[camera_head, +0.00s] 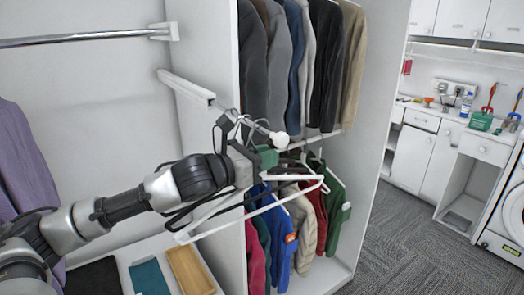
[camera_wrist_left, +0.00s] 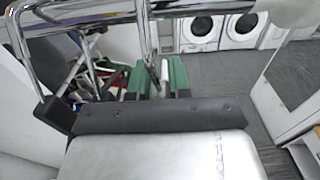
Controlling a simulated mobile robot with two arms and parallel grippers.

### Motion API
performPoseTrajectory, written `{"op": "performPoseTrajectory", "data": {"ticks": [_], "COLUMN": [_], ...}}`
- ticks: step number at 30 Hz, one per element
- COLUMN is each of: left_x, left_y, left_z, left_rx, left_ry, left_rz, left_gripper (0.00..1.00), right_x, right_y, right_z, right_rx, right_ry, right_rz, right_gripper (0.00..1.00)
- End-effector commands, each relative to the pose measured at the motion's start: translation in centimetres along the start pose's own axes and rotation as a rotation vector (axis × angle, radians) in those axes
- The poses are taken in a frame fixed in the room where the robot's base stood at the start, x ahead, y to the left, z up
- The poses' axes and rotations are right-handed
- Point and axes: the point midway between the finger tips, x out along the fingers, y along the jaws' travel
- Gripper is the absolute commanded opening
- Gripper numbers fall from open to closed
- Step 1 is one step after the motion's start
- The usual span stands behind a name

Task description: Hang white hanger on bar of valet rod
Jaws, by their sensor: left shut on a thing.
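The white hanger (camera_head: 262,213) hangs tilted below my left gripper (camera_head: 266,158), which is shut on it near its neck. The valet rod (camera_head: 229,112) comes out of a white bracket on the closet panel and ends in a white ball. In the head view the gripper is at the rod's outer part, just below it; the wrist hides part of the rod. In the left wrist view the green fingertips (camera_wrist_left: 160,80) have thin metal between them, and a chrome bar (camera_wrist_left: 210,9) crosses above. I cannot tell whether the hook is over the bar. My right gripper is not in view.
Jackets (camera_head: 291,65) hang behind the rod, with more clothes (camera_head: 283,235) on a lower rail close behind the hanger. A chrome closet rail (camera_head: 80,39) is at upper left. A wooden tray (camera_head: 190,270) lies below. Carpet is clear at right.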

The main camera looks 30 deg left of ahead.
Motion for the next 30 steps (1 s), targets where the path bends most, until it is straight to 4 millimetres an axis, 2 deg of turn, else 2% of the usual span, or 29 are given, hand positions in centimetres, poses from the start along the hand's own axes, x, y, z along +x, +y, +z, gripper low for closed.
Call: {"op": "performPoseTrajectory", "data": {"ticks": [11,12,17,26,30], "left_x": [-0.03,-0.03,-0.03,-0.11,-0.82], "left_y": [0.00,-0.01,0.00,0.03,0.16], "left_z": [-0.33,-0.33,-0.32,-0.41,-0.72], "left_rx": [-0.001,-0.001,-0.001,0.000,0.001], "left_ry": [0.000,0.000,0.000,0.001,0.001], "left_rz": [-0.001,-0.001,-0.001,0.000,0.003], "left_gripper": [0.00,0.23,0.47,0.48,0.48], "right_x": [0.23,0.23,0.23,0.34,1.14], "right_y": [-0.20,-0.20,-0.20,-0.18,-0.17], "right_z": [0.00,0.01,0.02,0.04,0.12], "right_rx": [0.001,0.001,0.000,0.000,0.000], "right_ry": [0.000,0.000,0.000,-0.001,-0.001], "right_rz": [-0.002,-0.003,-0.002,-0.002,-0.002], "right_gripper": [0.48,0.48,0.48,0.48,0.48]}}
